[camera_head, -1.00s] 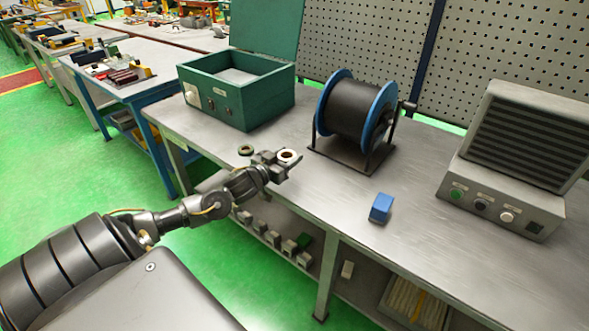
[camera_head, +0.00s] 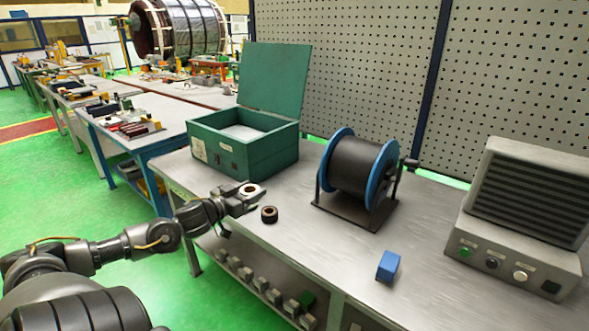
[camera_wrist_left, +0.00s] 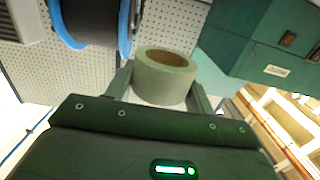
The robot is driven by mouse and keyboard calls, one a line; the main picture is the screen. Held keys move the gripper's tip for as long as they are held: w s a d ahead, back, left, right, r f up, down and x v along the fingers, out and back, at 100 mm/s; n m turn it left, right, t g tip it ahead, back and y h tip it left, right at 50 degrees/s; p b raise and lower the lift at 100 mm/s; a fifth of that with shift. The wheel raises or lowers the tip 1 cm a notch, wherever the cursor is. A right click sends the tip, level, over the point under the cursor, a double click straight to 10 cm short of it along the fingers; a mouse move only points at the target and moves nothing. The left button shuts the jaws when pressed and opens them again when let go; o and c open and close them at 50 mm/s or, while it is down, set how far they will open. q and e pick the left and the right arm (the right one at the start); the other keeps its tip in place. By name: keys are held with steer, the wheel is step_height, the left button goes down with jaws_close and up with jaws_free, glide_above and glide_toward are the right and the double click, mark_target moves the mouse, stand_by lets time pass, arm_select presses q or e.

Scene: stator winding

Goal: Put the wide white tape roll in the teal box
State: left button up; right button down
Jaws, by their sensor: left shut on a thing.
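The wide white tape roll (camera_head: 249,187) is held in my left gripper (camera_head: 247,193), above the near left part of the workbench and in front of the teal box. In the left wrist view the roll (camera_wrist_left: 163,84) sits between the two fingers of the gripper (camera_wrist_left: 163,90), its open end showing. The teal box (camera_head: 232,160) stands at the bench's back left with its lid (camera_head: 275,80) raised; its pale inside floor shows. In the left wrist view the box (camera_wrist_left: 240,40) is at the upper right. My right gripper is not in view.
A dark tape roll (camera_head: 269,214) lies on the workbench (camera_head: 315,240) just right of my left gripper. A black spool with blue flanges (camera_head: 358,170) stands right of the box. A blue block (camera_head: 388,266) and a grey control unit (camera_head: 515,262) are farther right.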

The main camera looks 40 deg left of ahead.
arm_select(q)
steer(key=s+d+f+m+h, duration=0.2)
steer(key=d+f+h, duration=0.15)
steer(key=d, duration=0.55)
steer(key=s+d+f+m+h, duration=0.1)
steer(key=s+d+f+h, duration=0.15)
steer(key=d+f, duration=0.4)
steer(key=s+d+r+m+g+h, duration=0.1)
steer(key=d+r+m, duration=0.15)
steer(key=d, duration=0.75)
steer(key=s+d+r+m+g+h, duration=0.1)
steer(key=d+r+h, duration=0.15)
steer(key=d, duration=0.75)
steer(key=shift+w+a+r+n+t+y, duration=0.1)
steer(key=shift+w+r+n+t+y, duration=0.4)
steer(key=shift+n+y, duration=0.8)
steer(key=shift+w+a+r+n+t+y, duration=0.15)
steer(key=shift+w+r+n+y, duration=0.45)
steer(key=shift+y, duration=1.15)
steer(key=shift+w+r+n+t+y, duration=0.3)
steer(key=shift+r+n+y, duration=0.45)
steer(key=shift+n+y, duration=0.65)
